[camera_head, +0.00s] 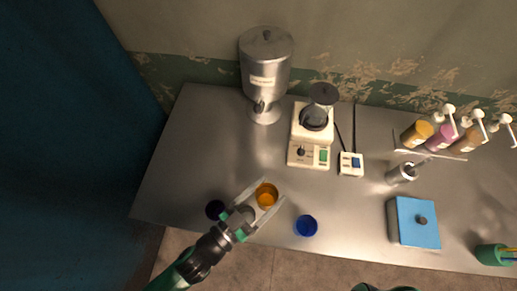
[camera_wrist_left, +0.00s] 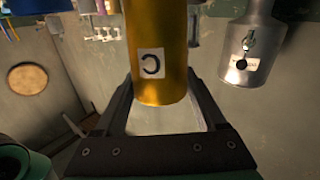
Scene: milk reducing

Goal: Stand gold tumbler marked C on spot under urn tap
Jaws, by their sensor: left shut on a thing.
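The gold tumbler (camera_head: 267,195) is between the fingers of my left gripper (camera_head: 265,197), near the front of the steel table. In the left wrist view, the gold tumbler (camera_wrist_left: 158,35) fills the middle, with a white label marked C facing the camera. My left gripper (camera_wrist_left: 168,112) is shut on it. The steel urn (camera_head: 266,65) stands at the back of the table, with its tap (camera_head: 260,105) low on its front. The urn also shows in the left wrist view (camera_wrist_left: 252,50) at the upper right. The spot under the tap is hard to make out. My right gripper is not visible.
A dark tumbler (camera_head: 215,209) stands just left of my left gripper, and a blue tumbler (camera_head: 306,226) to its right. A cream appliance (camera_head: 309,150) is right of the urn. A blue-lidded box (camera_head: 418,222) is farther right. The table (camera_head: 205,140) is clear left of the urn.

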